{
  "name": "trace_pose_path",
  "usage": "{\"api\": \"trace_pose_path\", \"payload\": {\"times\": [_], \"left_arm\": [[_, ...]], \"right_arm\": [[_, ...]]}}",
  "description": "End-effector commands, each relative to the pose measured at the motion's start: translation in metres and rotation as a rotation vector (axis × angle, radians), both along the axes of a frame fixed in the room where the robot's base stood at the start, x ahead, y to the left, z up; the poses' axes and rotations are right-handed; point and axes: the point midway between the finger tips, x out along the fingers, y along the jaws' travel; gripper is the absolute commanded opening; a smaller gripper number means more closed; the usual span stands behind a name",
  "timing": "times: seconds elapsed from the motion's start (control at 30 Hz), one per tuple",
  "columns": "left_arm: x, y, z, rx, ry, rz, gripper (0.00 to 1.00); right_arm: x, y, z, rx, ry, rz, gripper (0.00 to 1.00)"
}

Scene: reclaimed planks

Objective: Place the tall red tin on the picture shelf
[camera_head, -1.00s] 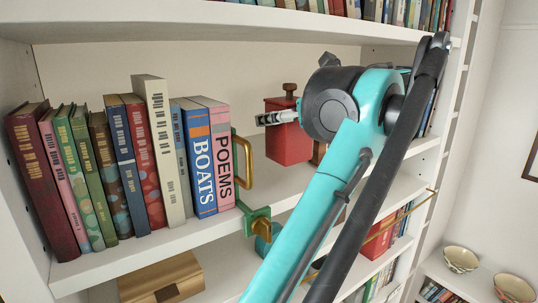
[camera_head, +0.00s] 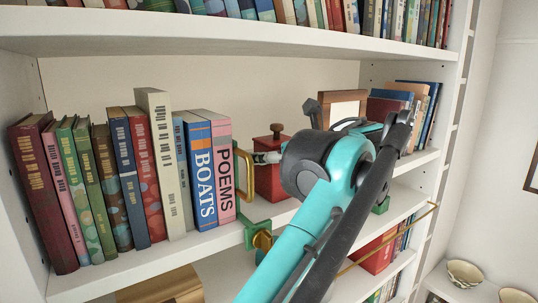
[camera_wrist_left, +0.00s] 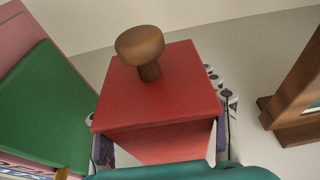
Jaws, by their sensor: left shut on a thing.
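The tall red tin (camera_head: 268,183) has a square lid with a brown wooden knob and is on or just above the middle shelf (camera_head: 180,250), right of the books; I cannot tell if its base touches. My left gripper (camera_head: 266,158) is shut on it, largely hidden by my own wrist in the head view. In the left wrist view the tin (camera_wrist_left: 160,90) fills the middle, upright, with fingers along both sides. A framed picture (camera_head: 343,108) stands on the same shelf, further right, partly behind my arm. My right gripper is not in view.
A row of books ends at the pink POEMS book (camera_head: 224,165), with a brass-handled green bookend (camera_head: 258,228) close left of the tin. More books (camera_head: 415,100) stand at the shelf's right end. A wooden box (camera_head: 160,287) sits below. The upper shelf (camera_head: 250,30) hangs above.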

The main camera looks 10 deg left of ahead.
Motion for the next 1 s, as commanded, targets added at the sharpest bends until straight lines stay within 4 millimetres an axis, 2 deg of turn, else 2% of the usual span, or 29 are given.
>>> {"api": "trace_pose_path", "payload": {"times": [0.03, 0.1, 0.13, 0.53, 1.0], "left_arm": [[0.0, 0.0, -0.001, 0.0, 0.0, 0.0, 0.64], [0.0, 0.0, -0.001, 0.0, 0.0, 0.0, 0.83], [0.0, 0.0, -0.001, 0.0, 0.0, 0.0, 0.84], [-0.004, -0.004, 0.002, 0.0, 0.0, -0.001, 0.84], [-0.066, -0.069, 0.029, 0.001, 0.001, -0.003, 0.84]], "right_arm": [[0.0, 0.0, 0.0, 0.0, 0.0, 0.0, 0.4], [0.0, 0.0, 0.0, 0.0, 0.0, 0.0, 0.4], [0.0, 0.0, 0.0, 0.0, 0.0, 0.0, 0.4], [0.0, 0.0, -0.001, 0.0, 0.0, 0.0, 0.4], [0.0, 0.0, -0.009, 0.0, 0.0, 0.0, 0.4]]}}
